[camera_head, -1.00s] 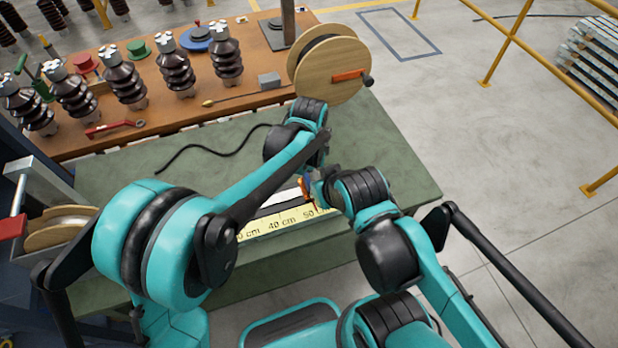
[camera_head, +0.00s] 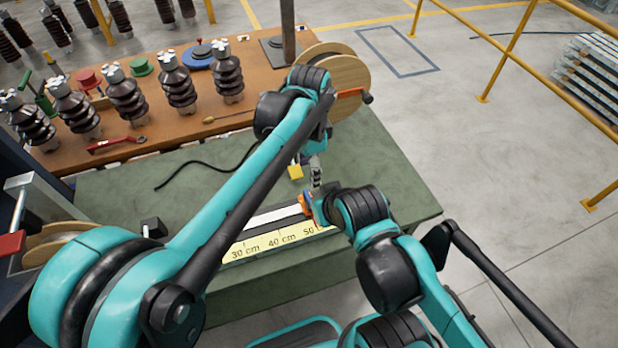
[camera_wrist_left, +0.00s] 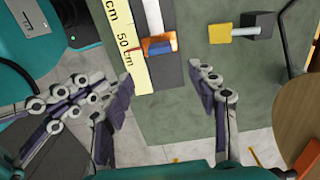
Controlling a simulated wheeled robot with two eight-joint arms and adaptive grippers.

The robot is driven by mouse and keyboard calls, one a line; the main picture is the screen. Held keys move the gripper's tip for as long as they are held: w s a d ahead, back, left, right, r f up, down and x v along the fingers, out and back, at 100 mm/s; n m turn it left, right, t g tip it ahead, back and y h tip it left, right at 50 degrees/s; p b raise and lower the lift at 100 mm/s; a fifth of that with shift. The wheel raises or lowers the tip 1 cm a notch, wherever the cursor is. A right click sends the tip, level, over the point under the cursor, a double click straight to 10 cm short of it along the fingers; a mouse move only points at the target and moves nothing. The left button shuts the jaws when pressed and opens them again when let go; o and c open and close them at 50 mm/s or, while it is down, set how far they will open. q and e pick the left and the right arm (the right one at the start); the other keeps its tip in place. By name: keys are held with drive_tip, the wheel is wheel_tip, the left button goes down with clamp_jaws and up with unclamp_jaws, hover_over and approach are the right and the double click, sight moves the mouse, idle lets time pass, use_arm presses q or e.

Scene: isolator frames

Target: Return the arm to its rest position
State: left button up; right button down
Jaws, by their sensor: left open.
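My left arm reaches across the bench, and its gripper (camera_head: 316,175) hangs partly hidden below the wrist. In the left wrist view its two fingers (camera_wrist_left: 165,90) are spread apart with nothing between them. Beyond them an orange-and-blue piece (camera_wrist_left: 157,47) lies across the end of a pale rod (camera_wrist_left: 153,14), near the 50 cm mark of the yellow scale (camera_wrist_left: 130,50). In the head view the piece (camera_head: 307,205) shows beside my right arm (camera_head: 365,212).
A yellow-ended block (camera_head: 295,171) and a black cable (camera_head: 205,165) lie on the green bench top (camera_head: 395,165). A wooden reel (camera_head: 350,70) stands behind my left wrist. Several brown insulators (camera_head: 178,80) line the back bench. Yellow rails (camera_head: 510,50) stand at right.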

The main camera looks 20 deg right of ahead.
use_arm(q)
drive_tip(key=shift+r, duration=0.15)
drive_tip(key=shift+a, duration=0.15)
drive_tip(key=a+r+n+t+h, duration=0.1)
drive_tip(key=a+n, duration=0.3)
drive_tip(key=a, duration=0.5)
drive_tip(key=a+r+n+t, duration=0.2)
drive_tip(key=a+n, duration=0.1)
drive_tip(key=a, duration=0.6)
drive_tip(key=s+a+f+n+t, duration=0.1)
drive_tip(key=s+a+f+n, duration=0.1)
drive_tip(key=a, duration=0.4)
drive_tip(key=s+a+f+n+t+b, duration=0.1)
drive_tip(key=s+a+f+n, duration=0.1)
drive_tip(key=s+a+n, duration=0.2)
drive_tip(key=s+a+f+n+t+y, duration=0.1)
drive_tip(key=s+a+f+n+t, duration=0.1)
drive_tip(key=a+n, duration=0.3)
drive_tip(key=s+a, duration=0.1)
drive_tip(key=a, duration=0.2)
drive_tip(key=shift+a, duration=0.3)
drive_tip(key=shift+s, duration=0.1)
